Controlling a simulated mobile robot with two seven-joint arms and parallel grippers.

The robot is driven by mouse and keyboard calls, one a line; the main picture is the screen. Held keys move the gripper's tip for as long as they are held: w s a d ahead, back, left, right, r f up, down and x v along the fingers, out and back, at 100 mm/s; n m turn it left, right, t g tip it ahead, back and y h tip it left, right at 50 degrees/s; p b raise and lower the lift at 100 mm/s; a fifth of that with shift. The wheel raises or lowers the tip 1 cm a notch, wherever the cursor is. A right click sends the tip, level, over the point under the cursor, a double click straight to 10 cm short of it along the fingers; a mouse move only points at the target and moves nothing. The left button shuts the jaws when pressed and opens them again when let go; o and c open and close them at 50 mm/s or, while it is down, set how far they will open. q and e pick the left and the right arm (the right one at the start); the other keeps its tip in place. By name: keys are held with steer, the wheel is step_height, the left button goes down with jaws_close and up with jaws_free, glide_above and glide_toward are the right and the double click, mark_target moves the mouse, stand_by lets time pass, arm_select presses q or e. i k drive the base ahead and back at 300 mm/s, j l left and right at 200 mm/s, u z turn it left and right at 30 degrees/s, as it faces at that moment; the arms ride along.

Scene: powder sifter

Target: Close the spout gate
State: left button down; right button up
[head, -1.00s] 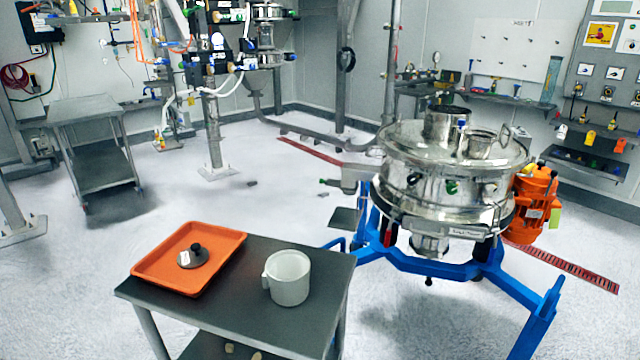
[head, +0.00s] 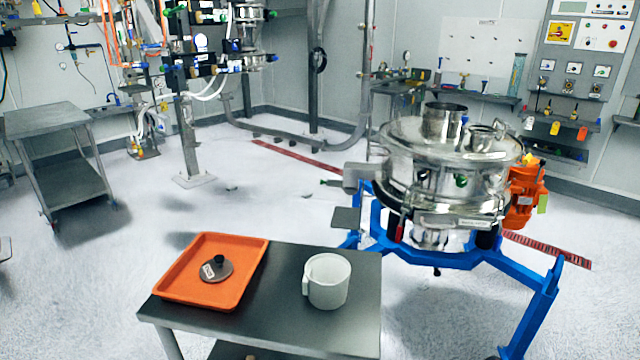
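The steel powder sifter (head: 445,165) stands on a blue frame (head: 455,258) right of centre in the head view. A grey spout (head: 362,175) sticks out from its left side. A thin handle with a dark green tip (head: 328,183) points left from that spout and looks like part of the gate. It is too small to tell whether the gate is open or shut. A flat grey plate (head: 346,217) sits below the spout. Neither of my grippers is in view.
A dark table (head: 290,280) in front bears an orange tray (head: 175,288) with a dark knobbed lid (head: 214,269) and a white jug (head: 327,281). An orange motor (head: 523,197) is at the sifter's right.

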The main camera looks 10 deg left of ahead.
mark_target(333, 183)
steer(key=j+z, duration=0.15)
steer(key=j, duration=0.75)
steer(key=j+z, duration=0.2)
steer(key=j, duration=1.4)
steer(key=i+j+z, duration=0.1)
steer(key=j, duration=0.6)
steer(key=j+z, duration=0.15)
steer(key=j, duration=0.45)
steer(key=k+j+z, duration=0.1)
steer(key=j, duration=0.45)
steer(key=j+z, duration=0.4)
steer(key=j, duration=0.5)
steer(key=i+j+z, duration=0.1)
steer(key=j+z, duration=0.15)
steer(key=j, duration=0.15)
steer(key=j+z, duration=0.25)
steer(key=j, duration=0.15)
steer(key=i, duration=0.05)
